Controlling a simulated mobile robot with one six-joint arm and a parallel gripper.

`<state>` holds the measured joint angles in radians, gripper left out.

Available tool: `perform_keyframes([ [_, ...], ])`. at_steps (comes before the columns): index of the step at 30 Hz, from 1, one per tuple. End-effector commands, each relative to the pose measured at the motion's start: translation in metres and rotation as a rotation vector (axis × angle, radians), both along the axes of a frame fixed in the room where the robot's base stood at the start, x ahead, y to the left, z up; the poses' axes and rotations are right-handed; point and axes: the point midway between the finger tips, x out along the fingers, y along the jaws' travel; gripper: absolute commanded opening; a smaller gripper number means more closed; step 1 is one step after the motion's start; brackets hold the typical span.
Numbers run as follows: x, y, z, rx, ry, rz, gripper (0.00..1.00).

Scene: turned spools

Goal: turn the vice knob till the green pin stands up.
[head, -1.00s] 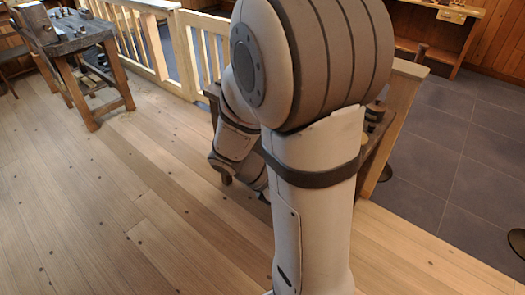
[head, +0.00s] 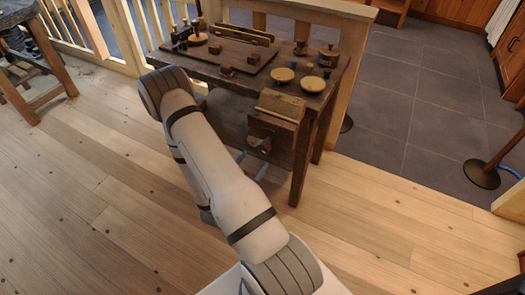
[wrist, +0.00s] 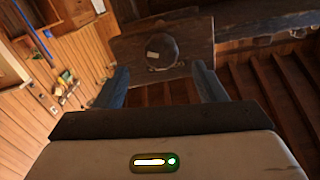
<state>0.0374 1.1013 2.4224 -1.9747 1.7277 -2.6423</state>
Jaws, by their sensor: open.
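The wooden vice (head: 276,122) is fixed to the front right of the workbench. Its dark knob (head: 262,146) sticks out from the front jaw. In the wrist view the round knob (wrist: 163,47) sits before the vice's wooden face (wrist: 125,47), with a small pale mark on it. My gripper (wrist: 160,70) is open, its two bluish fingers spread below the knob in that picture, with nothing between them. In the head view my gripper (head: 251,166) is just below and in front of the knob. I cannot make out a green pin in either view.
The workbench (head: 225,78) carries several spools, small blocks and two pale round dishes (head: 283,75). A wooden railing (head: 120,30) runs behind it. Another table (head: 30,65) stands far left. The plank floor (head: 110,190) in front is clear. A post stand (head: 481,174) is at right.

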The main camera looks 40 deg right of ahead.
Motion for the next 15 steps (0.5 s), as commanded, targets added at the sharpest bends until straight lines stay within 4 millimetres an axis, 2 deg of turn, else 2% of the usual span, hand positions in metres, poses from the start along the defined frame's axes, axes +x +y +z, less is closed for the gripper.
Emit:
perform_keyframes([
  [15, 0.024, -0.061, 0.0, 0.0, 0.002, -0.002, 0.64],
])
